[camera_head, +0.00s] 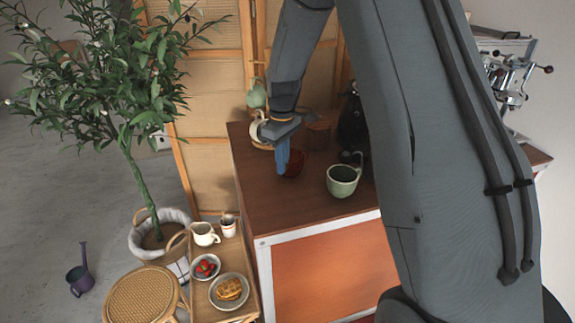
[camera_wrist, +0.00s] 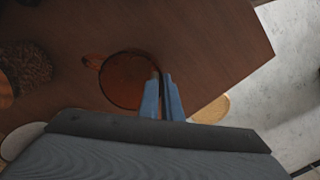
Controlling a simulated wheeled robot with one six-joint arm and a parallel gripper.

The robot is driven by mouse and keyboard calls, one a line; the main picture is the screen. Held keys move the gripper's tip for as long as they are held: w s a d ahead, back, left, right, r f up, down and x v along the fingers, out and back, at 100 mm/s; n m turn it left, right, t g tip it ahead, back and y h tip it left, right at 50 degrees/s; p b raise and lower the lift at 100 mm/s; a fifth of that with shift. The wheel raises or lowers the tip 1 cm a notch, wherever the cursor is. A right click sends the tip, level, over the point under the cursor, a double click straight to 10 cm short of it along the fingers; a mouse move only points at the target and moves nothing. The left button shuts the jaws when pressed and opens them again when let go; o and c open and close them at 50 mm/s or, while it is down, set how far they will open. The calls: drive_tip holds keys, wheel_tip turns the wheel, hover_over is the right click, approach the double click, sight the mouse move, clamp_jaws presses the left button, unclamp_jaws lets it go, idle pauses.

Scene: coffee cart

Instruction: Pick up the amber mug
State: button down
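The amber mug (camera_head: 295,164) is a dark reddish-brown, see-through mug at the left part of the wooden cart top (camera_head: 300,215). In the wrist view the amber mug (camera_wrist: 122,82) shows its round rim, with its handle pointing left. My gripper (camera_head: 284,168) reaches down at the mug and hides its left part in the head view. In the wrist view my gripper (camera_wrist: 160,78) has its blue fingers close together, one inside the rim and one outside, with the right wall between them. I cannot tell whether the mug is off the surface.
A green mug (camera_head: 343,181) stands to the right of the amber mug. The cart's edge lies close on the left, above a low tray (camera_head: 236,250) with food and cups.

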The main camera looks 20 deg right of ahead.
wheel_tip(320, 180, up, 10)
drive_tip(key=b, duration=0.3)
idle(0.6)
